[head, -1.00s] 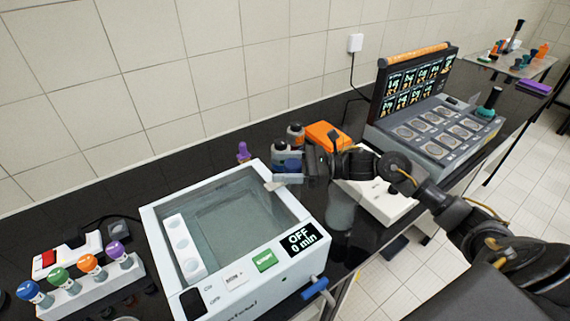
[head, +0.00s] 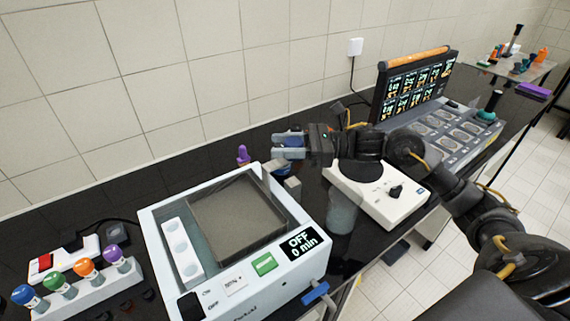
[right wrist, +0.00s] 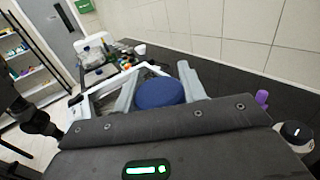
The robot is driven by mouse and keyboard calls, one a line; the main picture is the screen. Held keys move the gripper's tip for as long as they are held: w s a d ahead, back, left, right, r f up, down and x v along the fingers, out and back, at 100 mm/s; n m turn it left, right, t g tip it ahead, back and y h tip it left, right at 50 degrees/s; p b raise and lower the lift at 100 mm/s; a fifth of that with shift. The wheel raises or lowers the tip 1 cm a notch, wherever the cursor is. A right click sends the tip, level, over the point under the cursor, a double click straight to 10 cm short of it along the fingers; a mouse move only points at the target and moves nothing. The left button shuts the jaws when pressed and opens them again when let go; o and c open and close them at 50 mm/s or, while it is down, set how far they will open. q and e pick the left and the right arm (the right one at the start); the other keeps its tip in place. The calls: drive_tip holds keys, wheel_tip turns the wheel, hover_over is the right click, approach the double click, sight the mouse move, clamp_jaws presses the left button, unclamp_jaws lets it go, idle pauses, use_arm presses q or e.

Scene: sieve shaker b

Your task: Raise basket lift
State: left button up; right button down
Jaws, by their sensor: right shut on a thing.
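The white bath (head: 235,240) stands on the black bench, its display reading OFF and 0 min. Its grey-brown basket (head: 238,215) shows clearly inside, its rim near the top of the bath. My right gripper (head: 284,143) is above the bath's back right corner, shut on the round blue knob of the lift (right wrist: 160,93), which shows between the fingers in the right wrist view. A small grey bracket (head: 293,188) sits at the bath's rim below the gripper. My left gripper is not in view.
A rack of coloured-cap bottles (head: 80,284) is at the left. A purple object (head: 243,155) stands behind the bath. A white device with a dark knob (head: 380,192) and a clear beaker (head: 342,210) are to the right, under or near my right arm.

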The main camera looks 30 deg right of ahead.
drive_tip(key=shift+w+d+r, duration=0.1)
drive_tip(key=shift+r, duration=0.9)
drive_tip(key=c, duration=1.1)
unclamp_jaws()
drive_tip(key=shift+o, duration=1.4)
drive_tip(key=shift+f, duration=0.1)
